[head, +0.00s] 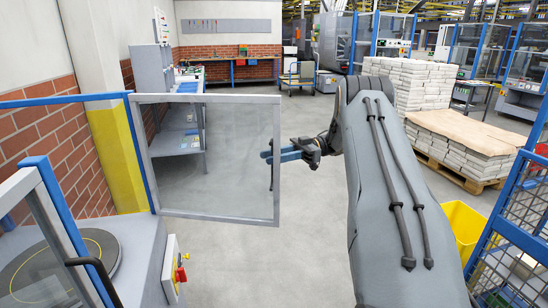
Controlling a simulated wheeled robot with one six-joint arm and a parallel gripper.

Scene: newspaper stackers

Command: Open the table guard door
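The table guard door (207,97) is a clear panel in a grey metal frame. It hangs from a blue post at the left and stands swung out from the table, away from the guard opening. A thin dark handle (271,177) shows upright near its free right edge. My gripper (265,155) has blue fingers and reaches in from the right to this edge, at the handle's height. The fingertips overlap the frame and handle in the picture. I cannot tell whether they touch or grip the handle, or how far apart the fingers are.
A round turntable (58,268) sits on the table at lower left, beside a grey-framed panel with a black handle (95,277). A control box (174,271) has a red knob. Stacked paper on a pallet (463,146), a yellow bin (463,226) and blue fencing stand right. Floor below the door is clear.

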